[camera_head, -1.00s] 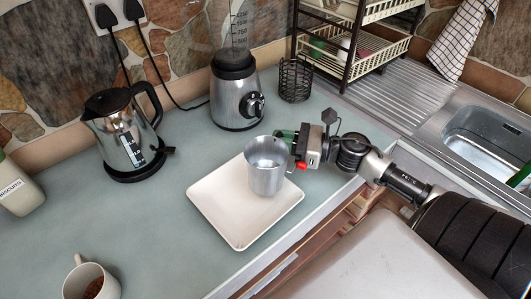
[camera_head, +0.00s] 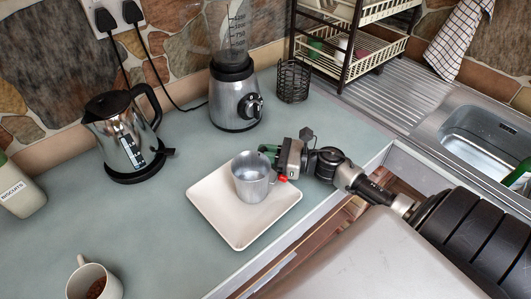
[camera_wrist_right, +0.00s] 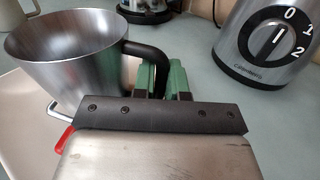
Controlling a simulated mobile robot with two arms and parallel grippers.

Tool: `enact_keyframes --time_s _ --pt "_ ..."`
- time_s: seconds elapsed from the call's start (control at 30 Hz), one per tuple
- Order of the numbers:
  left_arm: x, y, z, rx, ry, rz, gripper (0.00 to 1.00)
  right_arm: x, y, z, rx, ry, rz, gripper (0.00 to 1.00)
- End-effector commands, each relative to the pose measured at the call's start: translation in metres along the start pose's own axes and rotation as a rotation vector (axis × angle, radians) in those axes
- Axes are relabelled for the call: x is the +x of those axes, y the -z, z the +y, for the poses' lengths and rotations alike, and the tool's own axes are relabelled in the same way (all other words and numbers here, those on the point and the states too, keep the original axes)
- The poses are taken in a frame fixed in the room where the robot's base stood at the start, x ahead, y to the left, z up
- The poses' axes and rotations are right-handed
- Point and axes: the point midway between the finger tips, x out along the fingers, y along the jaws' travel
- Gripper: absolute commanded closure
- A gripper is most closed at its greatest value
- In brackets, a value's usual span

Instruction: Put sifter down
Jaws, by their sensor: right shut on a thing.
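The sifter (camera_head: 252,180) is a metal cup with a dark handle and a red tip on a lever. It is upright over the middle of a cream square tray (camera_head: 218,222); whether its base touches the tray I cannot tell. My right gripper (camera_head: 272,152) is at the sifter's right side, shut on its handle. In the right wrist view the sifter (camera_wrist_right: 65,65) is at the left, and the green fingers (camera_wrist_right: 165,75) close around the dark handle. The red tip also shows there. My left gripper is not in view.
A blender (camera_head: 235,98) and a wire holder (camera_head: 294,80) stand behind the tray. A kettle (camera_head: 122,140) is at the left, a mug (camera_head: 92,280) at the front left. A dish rack (camera_head: 350,45) and sink (camera_head: 485,140) are at the right. Counter left of the tray is clear.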

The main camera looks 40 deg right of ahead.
Motion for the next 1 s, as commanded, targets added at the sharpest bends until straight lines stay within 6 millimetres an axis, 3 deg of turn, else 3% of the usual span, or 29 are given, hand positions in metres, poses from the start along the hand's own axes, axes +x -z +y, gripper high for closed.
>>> enact_keyframes --time_s 0.07,0.1,0.23,0.6,1.0 --pt "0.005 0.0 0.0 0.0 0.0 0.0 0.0 0.0 0.004 0.0 0.0 0.0 0.0 1.0" --pt "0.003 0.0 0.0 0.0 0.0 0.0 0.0 0.0 0.002 0.0 -0.001 0.0 0.001 0.81" --pt "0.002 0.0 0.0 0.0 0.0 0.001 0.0 0.0 0.002 0.0 0.0 0.0 0.001 0.62" --pt "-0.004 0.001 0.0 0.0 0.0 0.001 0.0 0.0 -0.004 0.0 0.0 0.0 0.001 0.62" --pt "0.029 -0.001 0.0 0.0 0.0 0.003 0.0 -0.078 0.004 0.001 0.0 0.001 0.005 0.62"
